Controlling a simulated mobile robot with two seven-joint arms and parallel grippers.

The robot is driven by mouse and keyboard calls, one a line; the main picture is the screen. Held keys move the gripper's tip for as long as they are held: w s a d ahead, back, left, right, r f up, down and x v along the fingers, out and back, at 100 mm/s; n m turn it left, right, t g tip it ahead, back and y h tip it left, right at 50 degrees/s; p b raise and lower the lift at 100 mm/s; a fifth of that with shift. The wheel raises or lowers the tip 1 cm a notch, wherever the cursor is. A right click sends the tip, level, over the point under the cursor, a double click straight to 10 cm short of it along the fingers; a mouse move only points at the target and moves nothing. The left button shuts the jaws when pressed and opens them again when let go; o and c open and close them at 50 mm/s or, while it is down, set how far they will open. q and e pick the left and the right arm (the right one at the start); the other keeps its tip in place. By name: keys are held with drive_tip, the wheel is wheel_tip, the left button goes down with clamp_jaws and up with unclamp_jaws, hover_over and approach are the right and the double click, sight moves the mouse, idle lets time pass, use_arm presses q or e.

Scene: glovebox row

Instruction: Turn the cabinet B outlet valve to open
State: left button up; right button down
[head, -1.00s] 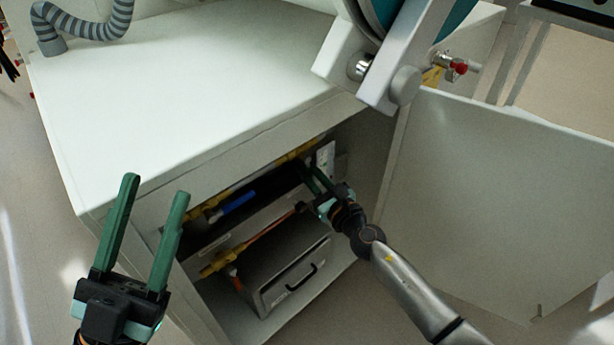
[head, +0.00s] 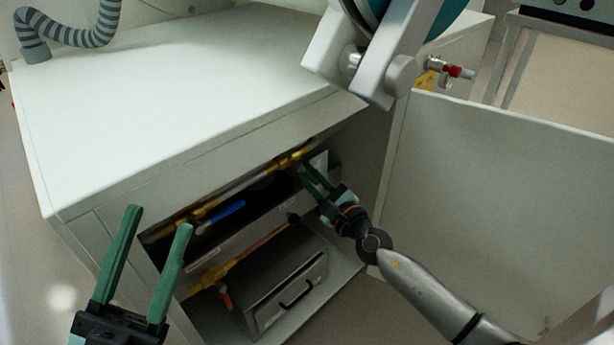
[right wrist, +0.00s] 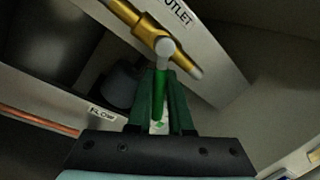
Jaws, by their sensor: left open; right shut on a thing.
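The outlet valve (right wrist: 165,46) is a brass body with a grey hub and a green lever (right wrist: 159,92), beside a plate lettered OUTLET (right wrist: 178,12). My right gripper (right wrist: 161,78) is shut on the green lever in the right wrist view. The lever points down the picture, at a steep angle to the brass pipe. In the head view my right gripper (head: 306,175) reaches into the open cabinet (head: 195,115), and its fingers hide the lever. No cabinet letter can be read. My left gripper (head: 159,218) is open and empty, in front of the cabinet's left side.
A blue lever (head: 220,216) sits on the upper pipe, and an orange one (head: 225,298) lower left. A grey box with a black handle (head: 296,295) stands below. The open door (head: 490,210) is on the right. A FLOW label (right wrist: 103,114) is near my right gripper.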

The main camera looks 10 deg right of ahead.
drive_tip(key=c, duration=0.8)
unclamp_jaws()
drive_tip(key=shift+c, duration=0.2)
drive_tip(key=shift+s, duration=0.1)
drive_tip(key=v, duration=1.2)
drive_tip(key=shift+s+d, duration=0.1)
drive_tip(key=shift+s, duration=0.05)
